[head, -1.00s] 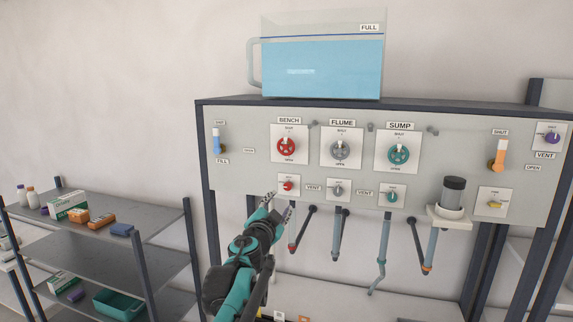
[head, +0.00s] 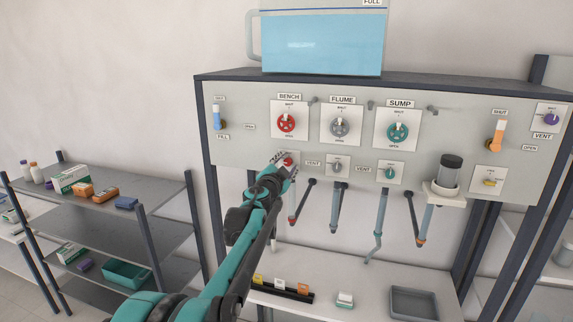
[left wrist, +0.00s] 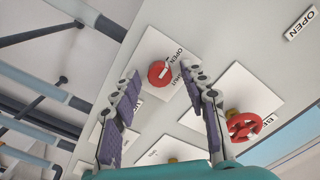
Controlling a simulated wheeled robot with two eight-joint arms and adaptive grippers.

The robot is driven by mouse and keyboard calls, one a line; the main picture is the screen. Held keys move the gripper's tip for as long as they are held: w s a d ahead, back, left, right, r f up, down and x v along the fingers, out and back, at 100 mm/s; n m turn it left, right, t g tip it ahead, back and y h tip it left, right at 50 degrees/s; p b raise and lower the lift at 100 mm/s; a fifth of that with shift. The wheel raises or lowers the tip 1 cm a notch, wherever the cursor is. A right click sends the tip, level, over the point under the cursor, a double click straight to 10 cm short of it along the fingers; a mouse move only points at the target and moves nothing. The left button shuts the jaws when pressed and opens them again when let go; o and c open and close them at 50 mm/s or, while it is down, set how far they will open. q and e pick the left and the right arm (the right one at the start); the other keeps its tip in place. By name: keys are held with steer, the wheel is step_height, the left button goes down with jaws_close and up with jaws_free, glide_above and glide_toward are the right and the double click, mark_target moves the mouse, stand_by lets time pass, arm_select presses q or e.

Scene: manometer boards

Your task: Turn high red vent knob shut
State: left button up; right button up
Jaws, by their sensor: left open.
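The small red vent knob (head: 288,161) sits on a white plate below the BENCH valve, low on the grey panel. In the left wrist view the red vent knob (left wrist: 158,73) shows a pale pointer mark, with OPEN and SHUT lettering on its plate; I cannot tell its exact setting. My left gripper (head: 283,161) is open in front of it and partly covers its plate. In the left wrist view the open fingers (left wrist: 161,72) lie on both sides of the knob, apart from it. My right gripper is not in view.
The larger red BENCH knob (head: 286,123) is just above, beside the right finger in the left wrist view. The grey FLUME knob (head: 340,127) and teal SUMP knob (head: 398,132) stand further right. Pipes (head: 337,208) hang below the panel. A blue-water tank (head: 322,42) stands on top.

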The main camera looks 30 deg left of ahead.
arm_select(q)
jaws_close()
steer(key=m+b, duration=0.1)
steer(key=m, duration=0.2)
steer(key=shift+f+m, duration=0.1)
steer(key=shift+m, duration=0.3)
steer(key=m+b, duration=0.1)
steer(key=m, duration=0.3)
steer(key=shift+m, duration=0.3)
steer(key=m+b, duration=0.1)
steer(key=m, duration=0.4)
steer(key=shift+f, duration=0.1)
steer(key=shift+m+b, duration=0.45)
steer(key=shift+m, duration=1.75)
